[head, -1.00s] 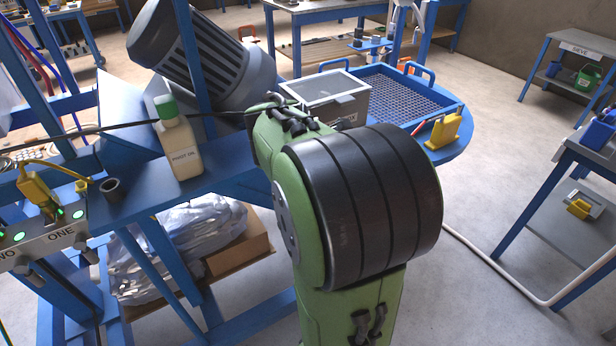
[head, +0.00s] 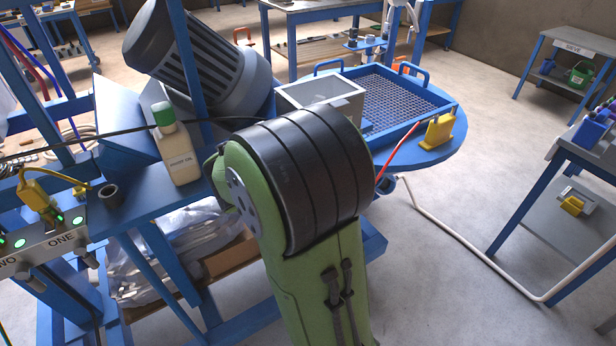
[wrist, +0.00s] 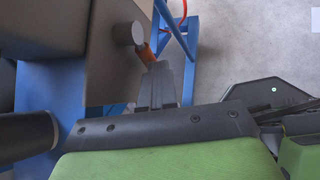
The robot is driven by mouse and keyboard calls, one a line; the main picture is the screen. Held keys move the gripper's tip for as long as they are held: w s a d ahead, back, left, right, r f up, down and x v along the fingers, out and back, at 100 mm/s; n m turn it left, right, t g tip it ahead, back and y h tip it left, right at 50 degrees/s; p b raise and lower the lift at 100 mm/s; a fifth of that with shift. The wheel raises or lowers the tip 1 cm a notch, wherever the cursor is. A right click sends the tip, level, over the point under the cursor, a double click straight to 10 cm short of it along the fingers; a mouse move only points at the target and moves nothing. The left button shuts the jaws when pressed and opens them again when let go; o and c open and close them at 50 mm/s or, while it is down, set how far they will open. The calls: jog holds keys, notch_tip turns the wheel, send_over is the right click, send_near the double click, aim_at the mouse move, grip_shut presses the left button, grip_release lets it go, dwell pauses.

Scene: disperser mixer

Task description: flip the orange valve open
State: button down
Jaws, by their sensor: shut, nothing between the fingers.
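A short orange piece, which looks like the valve's handle (wrist: 148,53), shows in the wrist view beside a grey round knob (wrist: 125,34). My gripper (wrist: 158,78) comes up from the bottom of that view with its fingers together and nothing between them. Its fingertips are right at the lower end of the orange piece; I cannot tell whether they touch. In the head view my green and black arm hides the gripper and the orange valve.
A blue frame carries a ribbed grey motor (head: 205,60) and a cream bottle with a green cap (head: 175,150). A grey box (head: 318,93) and blue mesh tray (head: 440,112) stand beyond my arm. A yellow holder (head: 440,131) stands at the right.

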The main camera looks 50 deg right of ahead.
jog(key=shift+d+f, duration=0.1)
jog(key=shift+f, duration=0.1)
jog(key=shift+r+p, duration=0.85)
jog(key=shift+p, duration=0.35)
